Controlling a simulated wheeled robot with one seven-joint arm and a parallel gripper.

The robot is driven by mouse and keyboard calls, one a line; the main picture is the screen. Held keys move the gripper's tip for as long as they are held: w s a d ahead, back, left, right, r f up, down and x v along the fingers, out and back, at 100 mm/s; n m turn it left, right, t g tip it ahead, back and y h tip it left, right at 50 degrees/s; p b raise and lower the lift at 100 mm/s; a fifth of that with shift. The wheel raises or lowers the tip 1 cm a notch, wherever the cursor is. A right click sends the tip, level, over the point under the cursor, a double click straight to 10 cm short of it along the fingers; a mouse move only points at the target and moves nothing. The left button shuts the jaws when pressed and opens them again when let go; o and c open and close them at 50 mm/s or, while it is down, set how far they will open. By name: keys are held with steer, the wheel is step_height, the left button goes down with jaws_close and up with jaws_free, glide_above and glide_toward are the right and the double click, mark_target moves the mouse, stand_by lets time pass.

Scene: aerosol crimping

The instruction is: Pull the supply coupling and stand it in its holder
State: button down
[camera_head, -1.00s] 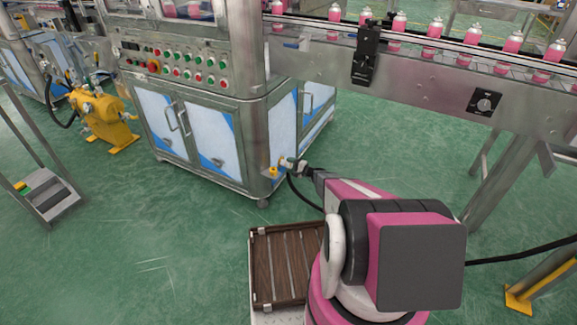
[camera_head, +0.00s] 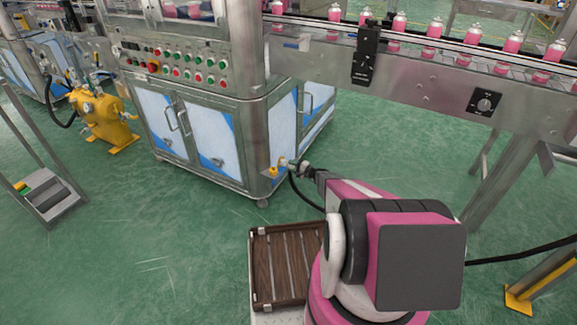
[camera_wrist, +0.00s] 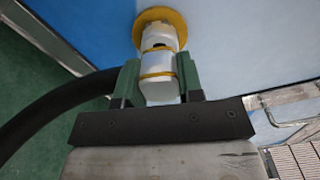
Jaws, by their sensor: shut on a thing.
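The supply coupling (camera_wrist: 157,62), pale with yellow bands, sits between the green finger pads of my gripper (camera_wrist: 160,82) in the wrist view. My gripper is shut on it. Its far end lines up with a round yellow flange (camera_wrist: 160,18) on the machine's panel; I cannot tell whether they touch or are slightly apart. In the head view my gripper (camera_head: 302,168) is at the machine's lower right corner, with a short pale piece (camera_head: 291,162) between it and the yellow port (camera_head: 282,161). I cannot make out the holder.
A black hose (camera_wrist: 60,98) curves away left of my gripper. The steel cabinet (camera_head: 210,130) stands behind the port. A brown slatted tray (camera_head: 262,265) lies below my arm. A conveyor (camera_head: 420,75) with pink cans runs at upper right.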

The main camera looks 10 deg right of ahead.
steer(key=shift+v, duration=2.35)
